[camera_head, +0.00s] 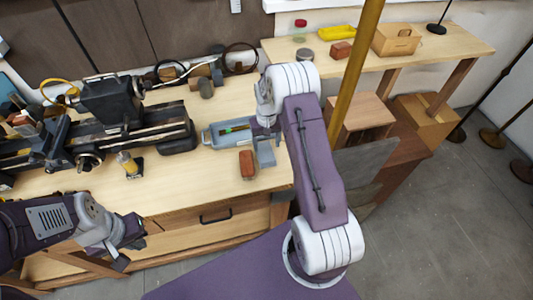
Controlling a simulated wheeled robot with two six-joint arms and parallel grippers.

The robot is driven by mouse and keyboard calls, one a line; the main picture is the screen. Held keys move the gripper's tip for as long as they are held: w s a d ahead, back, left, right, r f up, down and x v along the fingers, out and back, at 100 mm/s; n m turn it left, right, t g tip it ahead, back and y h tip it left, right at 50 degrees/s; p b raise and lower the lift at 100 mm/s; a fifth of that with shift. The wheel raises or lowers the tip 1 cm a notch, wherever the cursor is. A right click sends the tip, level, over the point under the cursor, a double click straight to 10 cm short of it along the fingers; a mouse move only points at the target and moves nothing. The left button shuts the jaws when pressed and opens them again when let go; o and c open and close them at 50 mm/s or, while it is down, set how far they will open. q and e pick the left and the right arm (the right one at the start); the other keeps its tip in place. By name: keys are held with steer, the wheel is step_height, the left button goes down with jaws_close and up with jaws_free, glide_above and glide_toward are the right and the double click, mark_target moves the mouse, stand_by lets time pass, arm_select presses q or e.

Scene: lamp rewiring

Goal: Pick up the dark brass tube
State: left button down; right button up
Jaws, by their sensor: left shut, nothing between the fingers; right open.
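A long brass-coloured tube (359,68) slants down from the top edge at the right of the bench; its lower part is hidden behind my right arm. I cannot tell whether it is the dark brass tube. A blue-grey tray (213,141) on the bench holds small green, dark and orange-yellow pieces. My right gripper (264,143) is open over the tray's right end, pointing down; its arm hides part of the bench. My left gripper (128,246) is shut and empty in front of the bench's front edge, low at the left.
A dark lathe (105,125) fills the bench's left side. A yellow-topped bottle (128,163) stands near the lathe. A side table (455,46) at the back right carries a wooden box (396,39).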

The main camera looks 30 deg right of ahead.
mark_target(265, 152)
steer(key=f, duration=0.4)
steer(key=shift+w+a+f+p, duration=0.15)
steer(key=shift+a+p, duration=0.15)
steer(key=shift+p, duration=0.1)
steer(key=shift+d, duration=0.1)
steer(key=shift+c, duration=0.9)
steer(key=c, duration=0.8)
steer(key=shift+c, duration=0.2)
